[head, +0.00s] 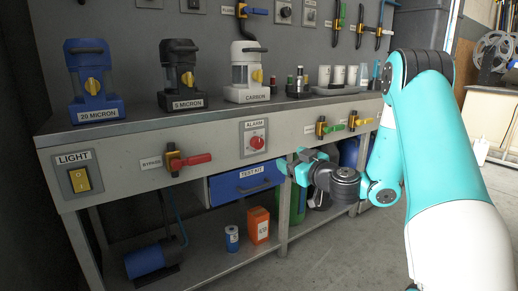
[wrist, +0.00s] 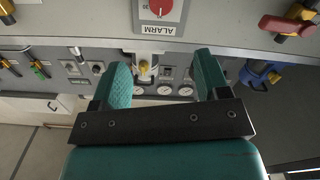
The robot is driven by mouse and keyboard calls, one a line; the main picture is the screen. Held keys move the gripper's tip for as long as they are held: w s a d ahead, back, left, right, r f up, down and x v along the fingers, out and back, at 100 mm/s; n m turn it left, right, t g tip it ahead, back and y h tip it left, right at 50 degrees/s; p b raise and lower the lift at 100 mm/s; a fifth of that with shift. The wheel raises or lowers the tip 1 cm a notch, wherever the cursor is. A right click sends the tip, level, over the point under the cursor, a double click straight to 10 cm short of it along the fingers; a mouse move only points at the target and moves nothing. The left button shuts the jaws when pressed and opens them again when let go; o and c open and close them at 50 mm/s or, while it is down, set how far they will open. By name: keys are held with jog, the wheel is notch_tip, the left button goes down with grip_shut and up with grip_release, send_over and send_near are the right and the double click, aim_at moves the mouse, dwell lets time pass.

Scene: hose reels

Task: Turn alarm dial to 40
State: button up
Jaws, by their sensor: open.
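The alarm dial is a red round knob on a pale plate under an ALARM label, on the bench's front panel in the head view (head: 257,142). In the wrist view the red dial (wrist: 163,7) is cut off by the top edge, with the ALARM label (wrist: 159,30) below it. Its setting is too small and cropped to read. My gripper (wrist: 162,66) is open and empty, its two turquoise fingers spread apart. In the head view my gripper (head: 292,162) is in front of the bench, right of and below the dial, apart from it.
A red bypass lever (head: 188,160) sticks out left of the dial. A yellow light switch (head: 80,180) is farther left. The blue test kit drawer (head: 245,183) is below the dial. Green and yellow valve handles (head: 335,128) are to its right. Filter housings stand on the bench top.

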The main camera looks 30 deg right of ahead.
jog(key=p, duration=0.5)
send_near(259, 143)
jog(key=w+p, duration=0.2)
jog(key=w, duration=0.7)
jog(key=shift+w+a+p, duration=0.15)
jog(key=shift+w+p, duration=0.2)
jog(key=shift+w, duration=0.05)
jog(key=c, duration=0.9)
